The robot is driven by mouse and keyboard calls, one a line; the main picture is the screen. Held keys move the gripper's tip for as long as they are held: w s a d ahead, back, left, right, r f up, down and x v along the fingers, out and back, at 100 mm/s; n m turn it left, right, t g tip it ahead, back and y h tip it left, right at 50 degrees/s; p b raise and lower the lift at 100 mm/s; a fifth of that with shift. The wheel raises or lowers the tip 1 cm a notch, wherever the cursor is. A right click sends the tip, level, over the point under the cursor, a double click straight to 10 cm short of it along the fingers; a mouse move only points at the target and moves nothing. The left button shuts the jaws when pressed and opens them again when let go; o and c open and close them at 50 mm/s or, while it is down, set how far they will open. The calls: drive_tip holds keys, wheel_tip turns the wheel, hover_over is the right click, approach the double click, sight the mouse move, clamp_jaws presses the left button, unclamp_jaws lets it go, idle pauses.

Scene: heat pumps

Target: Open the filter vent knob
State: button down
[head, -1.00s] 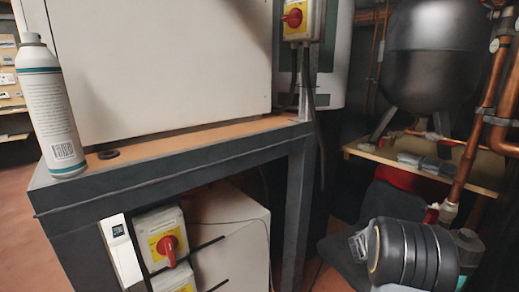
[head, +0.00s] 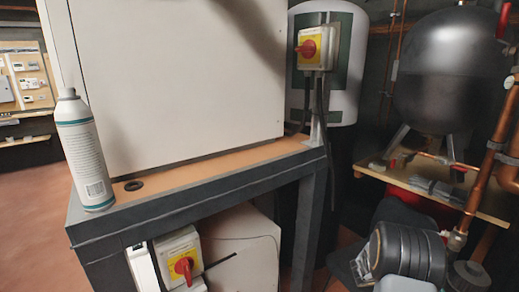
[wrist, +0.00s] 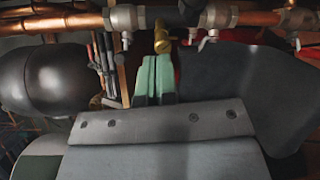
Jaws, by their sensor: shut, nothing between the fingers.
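My gripper (wrist: 155,72) shows in the wrist view as two pale green fingers held together, with nothing between them. A small brass fitting (wrist: 161,38) lies just past the fingertips, below a pipe junction. I cannot tell whether the fingers touch it, or whether it is the filter vent knob. No part is clearly marked as that knob in either view. In the head view my arm is at the lower right, and its fingertips are not visible.
Copper pipes (wrist: 50,22) cross the top of the wrist view. In the head view, a dark round tank (head: 450,75) stands above a wooden shelf (head: 430,193). A spray can (head: 84,150) and red switches (head: 307,48) are at the dark-framed bench (head: 200,207).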

drive_tip(key=d+n+p, duration=0.3)
drive_tip(key=d, duration=0.3)
drive_tip(key=shift+n+h, duration=0.4)
idle(0.4)
